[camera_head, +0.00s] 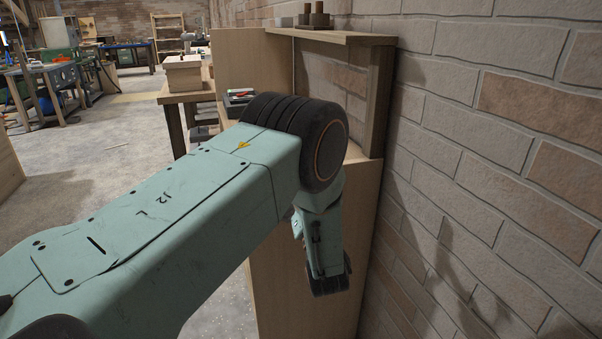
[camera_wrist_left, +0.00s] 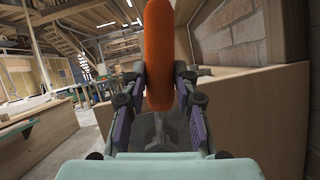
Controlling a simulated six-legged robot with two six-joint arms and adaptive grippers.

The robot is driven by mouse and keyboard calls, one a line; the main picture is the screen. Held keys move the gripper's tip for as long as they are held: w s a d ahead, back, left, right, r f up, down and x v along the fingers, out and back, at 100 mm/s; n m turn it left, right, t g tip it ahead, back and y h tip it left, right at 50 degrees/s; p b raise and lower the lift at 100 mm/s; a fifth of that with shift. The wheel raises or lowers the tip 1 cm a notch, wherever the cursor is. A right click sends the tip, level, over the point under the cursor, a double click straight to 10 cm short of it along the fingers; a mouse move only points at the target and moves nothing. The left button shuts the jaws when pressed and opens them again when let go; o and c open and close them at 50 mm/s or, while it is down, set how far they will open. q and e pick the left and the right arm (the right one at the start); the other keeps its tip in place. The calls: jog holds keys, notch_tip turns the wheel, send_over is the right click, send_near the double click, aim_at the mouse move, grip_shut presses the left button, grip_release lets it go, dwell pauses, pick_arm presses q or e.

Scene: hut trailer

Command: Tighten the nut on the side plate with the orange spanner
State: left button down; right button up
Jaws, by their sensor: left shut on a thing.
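In the left wrist view the orange spanner (camera_wrist_left: 160,40) stands upright between the fingers of my left gripper (camera_wrist_left: 160,84), which is shut on it. Its rounded orange end points to the top of the picture. In the head view my left arm reaches across from the left and bends down in front of a wooden cabinet by the brick wall. The spanner and the fingertips do not show there. I cannot make out the nut or the side plate in either view. My right gripper is not in view.
The wooden cabinet (camera_head: 285,300) stands against the brick wall (camera_head: 500,130). Its top shelf (camera_head: 340,37) carries small brown blocks (camera_head: 314,17). A wooden table (camera_head: 190,97) with a box (camera_head: 183,74) stands behind. Open floor (camera_head: 95,200) lies to the left.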

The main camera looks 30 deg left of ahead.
pick_arm(q)
jog(key=s+d+p, duration=0.1)
jog(key=s+d, duration=0.2)
jog(key=d, duration=0.1)
jog(key=shift+s+r, duration=0.1)
jog(key=shift+s, duration=0.2)
jog(key=shift+a, duration=0.1)
